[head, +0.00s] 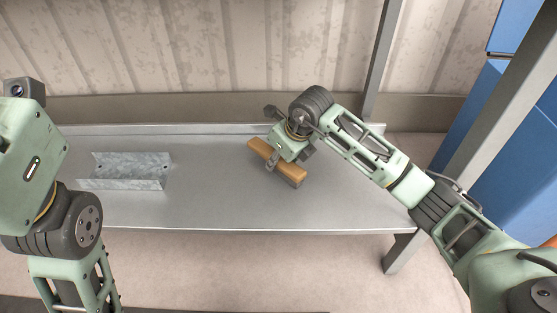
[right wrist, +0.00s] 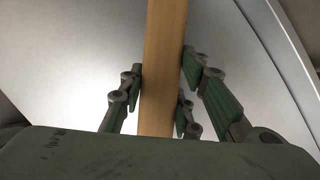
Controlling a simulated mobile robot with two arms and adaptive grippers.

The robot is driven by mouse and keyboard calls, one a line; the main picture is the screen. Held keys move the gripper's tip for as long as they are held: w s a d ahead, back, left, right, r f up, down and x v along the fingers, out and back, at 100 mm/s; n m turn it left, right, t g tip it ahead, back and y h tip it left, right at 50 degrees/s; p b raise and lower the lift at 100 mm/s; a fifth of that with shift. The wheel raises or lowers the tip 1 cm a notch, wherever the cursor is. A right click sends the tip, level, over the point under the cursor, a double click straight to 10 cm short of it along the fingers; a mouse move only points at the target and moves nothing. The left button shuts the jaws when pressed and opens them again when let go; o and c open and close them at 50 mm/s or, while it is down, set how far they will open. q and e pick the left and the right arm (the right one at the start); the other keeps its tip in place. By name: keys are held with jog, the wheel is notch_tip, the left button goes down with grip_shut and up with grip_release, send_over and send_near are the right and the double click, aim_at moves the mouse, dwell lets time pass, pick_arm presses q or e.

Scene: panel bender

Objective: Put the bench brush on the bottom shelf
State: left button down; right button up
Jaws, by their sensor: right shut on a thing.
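The bench brush (head: 290,178) has a tan wooden back and sits at the right part of the grey metal shelf (head: 225,190). My right gripper (head: 285,164) reaches down over it and is shut on its wooden back. In the right wrist view the wood (right wrist: 163,70) runs between the green-padded fingers (right wrist: 163,92). Whether the brush touches the shelf is hard to tell. My left arm is at the left edge of the head view; its fingers are not in view.
A galvanized metal channel (head: 128,180) lies on the left part of the shelf. Grey uprights (head: 382,50) stand at the right end, with blue panels (head: 500,120) beyond. The middle of the shelf is clear. A corrugated wall (head: 200,50) is behind.

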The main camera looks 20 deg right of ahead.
jog(key=o, duration=1.1)
